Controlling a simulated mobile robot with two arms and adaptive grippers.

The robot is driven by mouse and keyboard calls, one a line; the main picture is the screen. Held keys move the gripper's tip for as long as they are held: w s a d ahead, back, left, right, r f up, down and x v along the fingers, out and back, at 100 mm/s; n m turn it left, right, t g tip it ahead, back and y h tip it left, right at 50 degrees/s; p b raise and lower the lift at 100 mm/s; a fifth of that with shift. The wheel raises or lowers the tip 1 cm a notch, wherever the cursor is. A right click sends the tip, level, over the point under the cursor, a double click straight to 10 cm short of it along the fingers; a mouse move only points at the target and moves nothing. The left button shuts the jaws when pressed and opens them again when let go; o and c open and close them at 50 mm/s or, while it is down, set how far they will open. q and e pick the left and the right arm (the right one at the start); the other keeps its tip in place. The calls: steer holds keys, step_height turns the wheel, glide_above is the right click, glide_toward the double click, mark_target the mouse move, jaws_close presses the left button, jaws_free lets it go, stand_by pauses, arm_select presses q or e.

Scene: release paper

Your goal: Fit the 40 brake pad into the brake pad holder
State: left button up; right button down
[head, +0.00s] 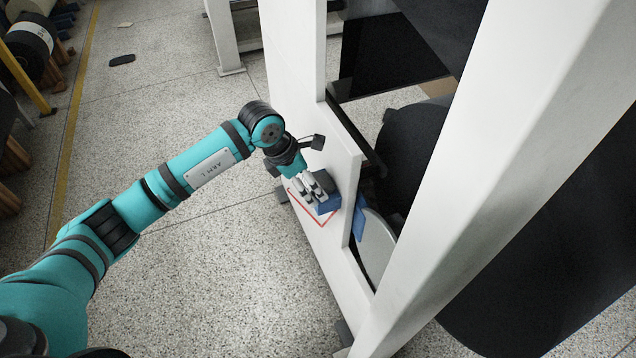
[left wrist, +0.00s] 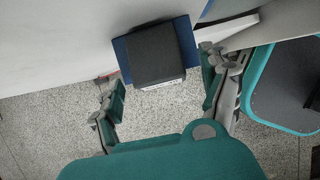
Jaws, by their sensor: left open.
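A black block (left wrist: 160,52), which looks like the brake pad, shows in the left wrist view with a pale strip along its lower edge. It sits against a blue part (left wrist: 122,55), apparently the holder, on the white frame; how far it is seated I cannot tell. In the head view a blue part (head: 329,206) shows beside my left gripper (head: 316,190). My left gripper (left wrist: 163,94) is open, its fingers spread either side of the block's lower edge, with visible gaps. The number 40 cannot be read. My right gripper is out of view.
The white machine frame (head: 292,60) carries a red line (head: 311,214) near my gripper. Another blue part (head: 360,221) and a grey disc (head: 377,247) lie behind its panel. A large white beam (head: 470,160) stands at right.

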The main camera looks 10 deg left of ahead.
arm_select(q)
steer(key=c, duration=1.4)
steer(key=shift+c, duration=0.6)
steer(key=shift+r, duration=0.1)
steer(key=shift+r, duration=0.1)
